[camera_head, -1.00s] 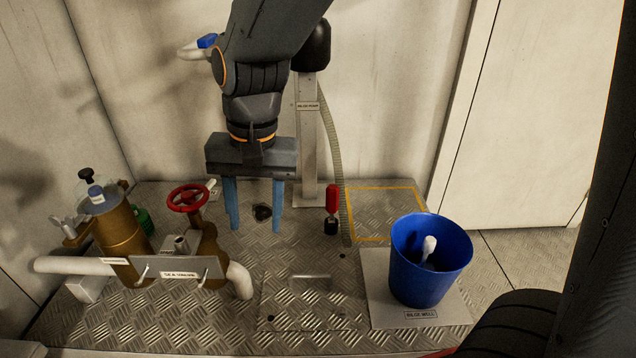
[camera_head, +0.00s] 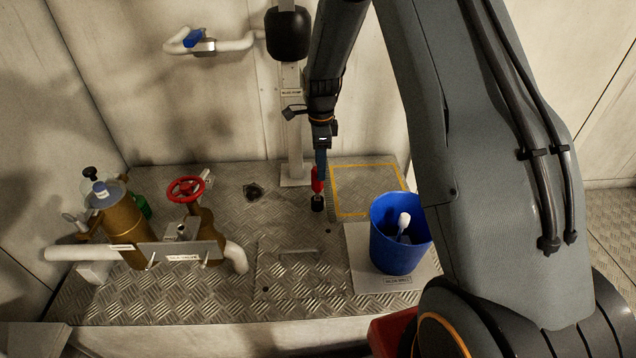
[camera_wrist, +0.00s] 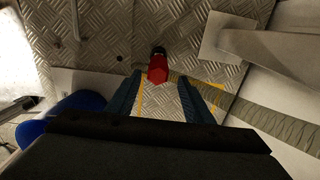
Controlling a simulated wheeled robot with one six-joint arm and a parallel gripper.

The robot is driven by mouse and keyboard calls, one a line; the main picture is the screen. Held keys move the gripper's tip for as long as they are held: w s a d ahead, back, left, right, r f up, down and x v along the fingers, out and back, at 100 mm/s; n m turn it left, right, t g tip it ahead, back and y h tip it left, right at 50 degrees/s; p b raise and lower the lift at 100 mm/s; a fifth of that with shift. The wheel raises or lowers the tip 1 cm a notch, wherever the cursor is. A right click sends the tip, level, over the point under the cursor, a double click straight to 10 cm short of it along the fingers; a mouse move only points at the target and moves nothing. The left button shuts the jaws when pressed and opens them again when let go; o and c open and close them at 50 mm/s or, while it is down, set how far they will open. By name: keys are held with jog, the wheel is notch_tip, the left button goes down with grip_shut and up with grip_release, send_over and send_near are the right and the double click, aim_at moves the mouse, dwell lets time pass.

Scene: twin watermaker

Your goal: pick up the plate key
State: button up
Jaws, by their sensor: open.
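The plate key, with a red handle (camera_head: 317,181) and a dark foot, stands upright on the metal floor plate near the pump post. In the wrist view its red handle (camera_wrist: 158,70) points toward the camera, with the dark foot just beyond it. My gripper (camera_head: 320,166) is directly above the key, pointing down and seen edge-on. In the wrist view my gripper (camera_wrist: 160,80) is open, one finger on each side of the handle's line. I cannot tell whether the fingertips have reached down past the handle's top.
A blue bucket (camera_head: 393,250) holding a white-headed item stands at right. A post (camera_head: 291,135) and ribbed hose (camera_wrist: 275,118) are close to the key. A yellow outline (camera_head: 365,164) lies behind right. A red valve wheel (camera_head: 186,189) and brass pipework stand left. Open plate lies between.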

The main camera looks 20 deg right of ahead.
aim_at(317, 183)
jog(key=f, duration=0.2)
jog(key=f+b, duration=0.1)
jog(key=f, duration=0.2)
jog(key=a+f+b, duration=0.1)
jog(key=f, duration=0.1)
jog(key=shift+s+f, duration=0.15)
jog(key=shift+f, duration=0.15)
jog(key=shift+c, duration=0.4)
jog(key=shift+r, duration=0.1)
jog(key=c, duration=1)
